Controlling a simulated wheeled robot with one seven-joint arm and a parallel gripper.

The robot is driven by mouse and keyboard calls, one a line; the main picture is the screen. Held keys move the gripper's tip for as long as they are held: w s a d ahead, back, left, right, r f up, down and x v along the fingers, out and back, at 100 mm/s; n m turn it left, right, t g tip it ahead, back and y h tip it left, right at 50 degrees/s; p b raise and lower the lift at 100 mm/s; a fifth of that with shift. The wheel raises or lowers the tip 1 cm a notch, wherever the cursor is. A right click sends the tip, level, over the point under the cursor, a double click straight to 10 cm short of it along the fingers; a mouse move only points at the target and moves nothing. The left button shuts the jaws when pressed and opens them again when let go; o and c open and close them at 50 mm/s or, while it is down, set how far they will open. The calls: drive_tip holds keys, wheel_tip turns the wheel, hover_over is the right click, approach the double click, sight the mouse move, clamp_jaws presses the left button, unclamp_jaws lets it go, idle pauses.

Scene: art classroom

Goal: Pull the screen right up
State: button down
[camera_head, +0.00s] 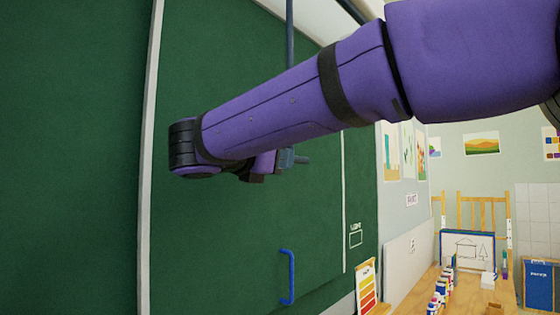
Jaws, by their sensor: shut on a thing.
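A large dark green panel (230,50) fills the left and middle of the head view, with pale upright strips on it. I cannot tell whether this is the screen. My gripper (284,160) is mostly hidden behind my purple forearm, in front of the green panel. It is shut on a thin dark grey bar (301,160), whose end sticks out to the right. A dark upright rod (290,35) comes down from the top of the view and passes behind my forearm. A blue handle (291,277) is fixed on the panel below, apart from my gripper.
A colour chart (368,290) stands at the panel's lower right. Beyond are a wooden counter (415,295) with paint bottles (440,290), a small whiteboard (467,250) and a blue bin (541,283).

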drive_tip(key=c, duration=1.1)
unclamp_jaws()
drive_tip(key=shift+r, duration=0.25)
drive_tip(key=v, duration=1.1)
